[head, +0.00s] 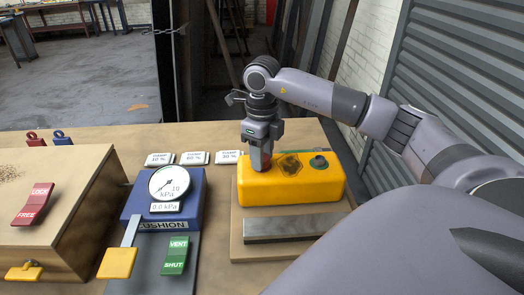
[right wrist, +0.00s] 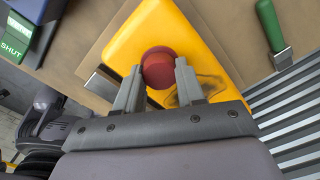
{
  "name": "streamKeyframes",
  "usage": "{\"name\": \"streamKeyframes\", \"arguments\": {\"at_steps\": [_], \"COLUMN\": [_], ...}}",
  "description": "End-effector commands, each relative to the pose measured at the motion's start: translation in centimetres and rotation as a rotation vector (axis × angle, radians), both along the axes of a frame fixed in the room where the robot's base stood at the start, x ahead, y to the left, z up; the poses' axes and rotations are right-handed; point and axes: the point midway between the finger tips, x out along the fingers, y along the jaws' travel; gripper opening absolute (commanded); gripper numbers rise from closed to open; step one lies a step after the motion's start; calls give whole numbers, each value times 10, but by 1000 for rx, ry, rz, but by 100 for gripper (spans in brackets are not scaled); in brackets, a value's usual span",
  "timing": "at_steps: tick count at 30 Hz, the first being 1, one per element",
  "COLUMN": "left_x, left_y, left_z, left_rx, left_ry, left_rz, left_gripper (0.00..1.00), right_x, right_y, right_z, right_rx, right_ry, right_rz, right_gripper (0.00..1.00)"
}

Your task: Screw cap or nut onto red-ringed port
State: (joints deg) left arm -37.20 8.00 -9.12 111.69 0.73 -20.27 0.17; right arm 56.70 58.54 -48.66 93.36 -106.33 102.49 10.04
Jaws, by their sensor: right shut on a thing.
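The yellow block (head: 290,188) stands on a wooden board on the workbench. My right gripper (head: 262,165) points down at the left end of its top. In the right wrist view, my right gripper's fingers (right wrist: 160,92) are closed around a round red cap (right wrist: 159,66), which is over the yellow block (right wrist: 132,40). The red port ring beneath it is hidden, so I cannot tell whether the cap sits on the port. A dark patch (head: 290,165) and a green-ringed port (head: 319,162) lie to the right on the block's top. My left gripper is not in view.
A blue cushion box with a gauge (head: 169,183) reading 0.0 kPa stands left of the block, with a green vent/shut switch (head: 176,255) in front. A wooden box (head: 60,205) is further left. A grey metal bar (head: 290,227) lies in front of the block. White tamp cards (head: 194,158) lie behind.

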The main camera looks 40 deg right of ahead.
Motion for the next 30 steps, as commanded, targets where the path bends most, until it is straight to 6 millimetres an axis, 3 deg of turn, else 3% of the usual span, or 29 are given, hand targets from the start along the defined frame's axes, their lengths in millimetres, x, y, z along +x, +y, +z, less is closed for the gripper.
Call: {"name": "streamKeyframes", "arguments": {"at_steps": [30], "left_x": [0], "left_y": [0], "left_z": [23], "left_rx": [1], "left_ry": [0], "left_rz": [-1], "left_gripper": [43], "right_x": [0], "right_y": [-1], "right_z": [1], "right_rx": [0], "right_ry": [-1], "right_rz": [-671], "right_gripper": [2]}}
